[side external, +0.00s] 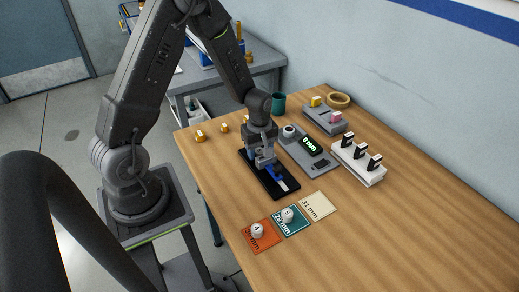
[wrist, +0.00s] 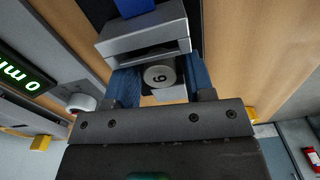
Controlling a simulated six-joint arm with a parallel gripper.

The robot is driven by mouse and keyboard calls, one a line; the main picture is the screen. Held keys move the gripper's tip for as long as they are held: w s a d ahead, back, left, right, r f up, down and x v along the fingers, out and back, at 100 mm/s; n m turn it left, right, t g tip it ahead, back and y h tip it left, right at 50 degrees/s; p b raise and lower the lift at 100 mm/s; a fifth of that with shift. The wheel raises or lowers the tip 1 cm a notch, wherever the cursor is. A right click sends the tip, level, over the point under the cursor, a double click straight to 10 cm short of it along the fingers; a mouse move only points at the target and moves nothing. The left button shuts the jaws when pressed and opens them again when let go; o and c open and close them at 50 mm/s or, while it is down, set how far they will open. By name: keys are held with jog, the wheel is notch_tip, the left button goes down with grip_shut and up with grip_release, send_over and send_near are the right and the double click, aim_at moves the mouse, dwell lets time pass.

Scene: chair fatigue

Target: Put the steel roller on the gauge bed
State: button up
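A pale roller (wrist: 160,76) with a dark digit on its end face lies between the blue finger pads of my gripper (wrist: 165,85). I cannot tell whether both pads touch it. In the side view my gripper (side external: 263,158) is low over a long black bed (side external: 254,170) with a blue part (side external: 275,173) and a white label; the roller there is hidden. A grey bracket (wrist: 145,38) is just beyond the fingers in the wrist view. A grey gauge unit (side external: 296,150) with a green "0 mm" display (side external: 310,145) stands beside the bed.
White rollers sit on the orange card (side external: 265,243) and teal card (side external: 297,226); the cream 31 mm card (side external: 318,206) is empty. A white rack (side external: 357,166) with black clips, a grey block (side external: 322,120), tape roll (side external: 338,101) and teal cup (side external: 278,103) stand behind. The front right table is clear.

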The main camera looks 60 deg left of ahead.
aim_at(260, 151)
jog(key=shift+o, duration=0.7)
notch_tip(260, 151, up, 12)
jog(key=s+d+r+m+t, duration=0.5)
jog(key=s+d+r+m, duration=0.7)
jog(key=s+r+m, duration=0.2)
notch_tip(260, 151, up, 2)
jog(key=m, duration=0.2)
jog(key=shift+s+d+m+t, duration=0.3)
jog(key=shift+s+d+m, duration=0.05)
jog(key=shift+m, duration=0.05)
